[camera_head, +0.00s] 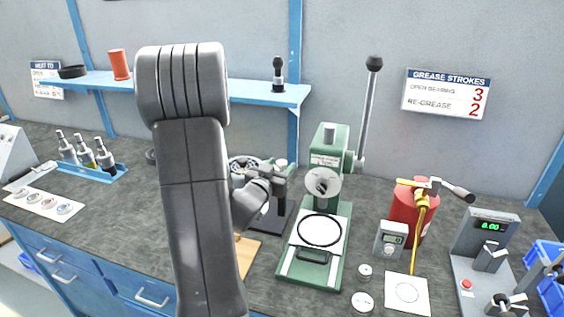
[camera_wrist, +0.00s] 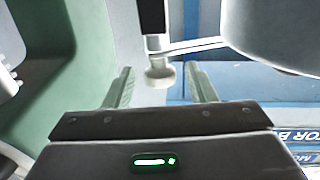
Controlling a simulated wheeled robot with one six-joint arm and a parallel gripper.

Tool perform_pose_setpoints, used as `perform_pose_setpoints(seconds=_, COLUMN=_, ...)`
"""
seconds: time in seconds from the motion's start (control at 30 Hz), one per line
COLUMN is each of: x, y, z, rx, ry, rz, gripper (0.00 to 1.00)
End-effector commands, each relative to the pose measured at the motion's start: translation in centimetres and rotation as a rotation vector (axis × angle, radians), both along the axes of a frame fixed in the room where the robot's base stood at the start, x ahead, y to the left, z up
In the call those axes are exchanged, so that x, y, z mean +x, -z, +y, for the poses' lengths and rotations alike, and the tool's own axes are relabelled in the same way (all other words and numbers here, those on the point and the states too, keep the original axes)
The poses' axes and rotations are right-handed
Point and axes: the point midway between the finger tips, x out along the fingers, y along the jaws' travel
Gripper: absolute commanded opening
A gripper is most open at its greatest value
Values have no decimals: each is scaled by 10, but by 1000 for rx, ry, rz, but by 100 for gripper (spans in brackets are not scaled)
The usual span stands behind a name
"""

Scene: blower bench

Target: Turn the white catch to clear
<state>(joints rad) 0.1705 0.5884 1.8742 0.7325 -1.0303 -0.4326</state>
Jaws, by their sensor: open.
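An off-white, rounded knob (camera_wrist: 160,74) sits at the end of a dark post in the wrist view. It looks like the white catch, but its turned position cannot be told. My gripper (camera_wrist: 160,88) is open, with one green-grey finger to each side of the knob and a gap on both sides. I cannot tell whether the knob is level with the fingertips. My arm hides part of the bench there.
The press's long lever (camera_head: 369,100) rises to the right. A red cylinder (camera_head: 404,205) with a yellow hose, a small meter (camera_head: 391,239) and a grey device with a green display (camera_head: 485,233) stand further right. A blue shelf (camera_head: 255,92) runs behind.

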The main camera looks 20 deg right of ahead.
Motion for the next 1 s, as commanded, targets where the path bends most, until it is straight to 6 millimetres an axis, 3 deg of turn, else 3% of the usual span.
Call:
perform_pose_setpoints(seconds=0.2, x=13, y=0, z=-13, rx=0, ry=1, rz=0, gripper=51)
perform_pose_setpoints(seconds=0.5, x=14, y=0, z=-14, rx=-1, ry=-1, rz=1, gripper=51)
perform_pose_setpoints(seconds=0.77, x=14, y=0, z=-14, rx=-1, ry=-1, rz=1, gripper=0)
perform_pose_setpoints(seconds=1.0, x=14, y=0, z=-13, rx=-1, ry=9, rz=0, gripper=0)
